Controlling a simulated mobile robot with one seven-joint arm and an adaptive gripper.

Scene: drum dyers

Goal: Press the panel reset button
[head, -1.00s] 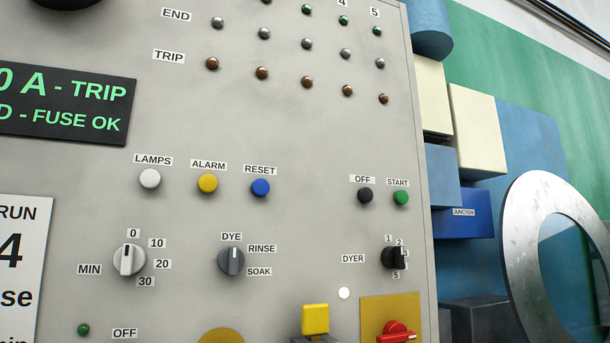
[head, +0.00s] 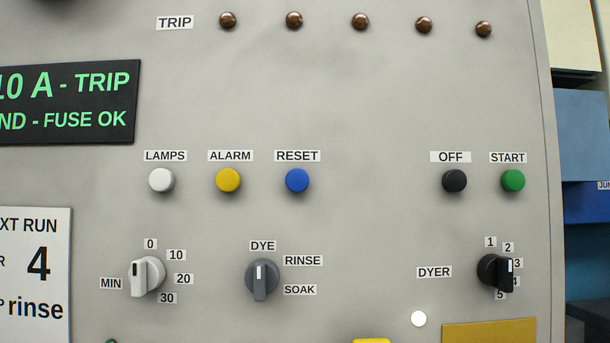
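The blue reset button (head: 297,180) is round and sits on the grey control panel (head: 370,220) near the middle of the head view, under a white RESET label (head: 297,156). It is the right one of a group of three, beside the yellow ALARM button (head: 228,180) and the white LAMPS button (head: 161,180). Nothing covers it. My gripper is not in the head view.
A black OFF button (head: 454,181) and a green START button (head: 513,180) are to the right. Below are the MIN knob (head: 147,275), the DYE knob (head: 262,278) and the DYER knob (head: 495,272). A dark display (head: 68,102) reads TRIP and FUSE OK. Blue and cream boxes stand beyond the panel's right edge.

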